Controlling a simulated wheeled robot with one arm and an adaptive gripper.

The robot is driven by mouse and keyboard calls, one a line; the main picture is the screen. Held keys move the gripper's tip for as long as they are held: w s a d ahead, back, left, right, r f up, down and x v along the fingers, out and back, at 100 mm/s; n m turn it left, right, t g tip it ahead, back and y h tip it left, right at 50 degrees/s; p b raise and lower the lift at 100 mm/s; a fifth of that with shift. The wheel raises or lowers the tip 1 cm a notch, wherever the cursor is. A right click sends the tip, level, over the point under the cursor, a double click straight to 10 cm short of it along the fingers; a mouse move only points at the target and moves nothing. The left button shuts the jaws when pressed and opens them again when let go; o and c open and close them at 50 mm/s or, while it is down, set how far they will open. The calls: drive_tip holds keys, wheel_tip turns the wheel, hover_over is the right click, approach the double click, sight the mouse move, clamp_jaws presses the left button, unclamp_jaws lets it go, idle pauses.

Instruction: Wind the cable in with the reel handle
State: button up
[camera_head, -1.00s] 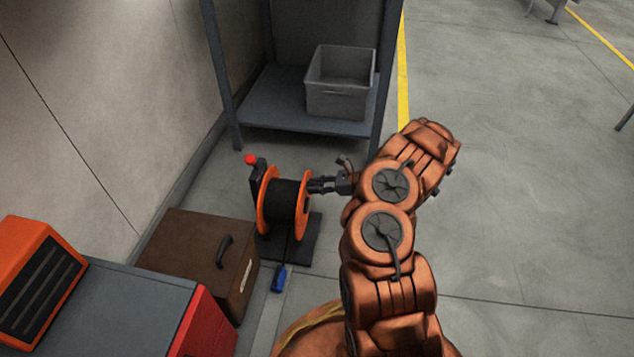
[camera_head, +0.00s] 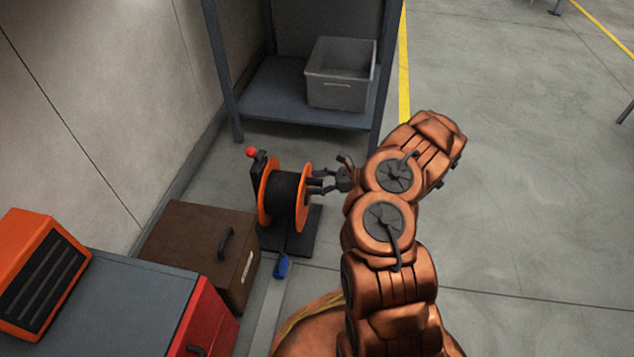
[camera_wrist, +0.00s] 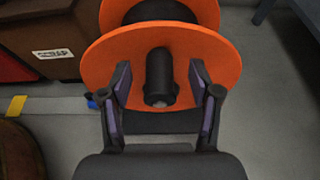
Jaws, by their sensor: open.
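The cable reel stands on the floor, with two orange flanges (camera_head: 304,215) and black cable (camera_head: 284,201) wound between them. A blue plug (camera_head: 282,266) lies at the front edge of its dark base. The dark cylindrical reel handle (camera_wrist: 160,77) sticks out from the near orange flange toward the wrist camera. My gripper (camera_wrist: 163,82) is open, with one finger on each side of the handle and gaps visible between. In the head view my gripper (camera_head: 317,182) is at the reel's right side, where the handle is hard to make out.
A black post with a red knob (camera_head: 252,152) stands at the reel's left. A brown case (camera_head: 185,240) is in front left, near a grey-topped red cabinet (camera_head: 140,300). A shelf (camera_head: 275,97) with a grey bin (camera_head: 338,95) stands behind. Floor at right is clear.

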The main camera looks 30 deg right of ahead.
idle(0.4)
drive_tip(key=shift+p+v, duration=0.65)
drive_tip(key=shift+v, duration=0.2)
drive_tip(key=p+v, duration=0.3)
drive_tip(key=v, duration=0.4)
drive_tip(key=shift+p, duration=0.35)
drive_tip(key=shift+s+d+r, duration=0.1)
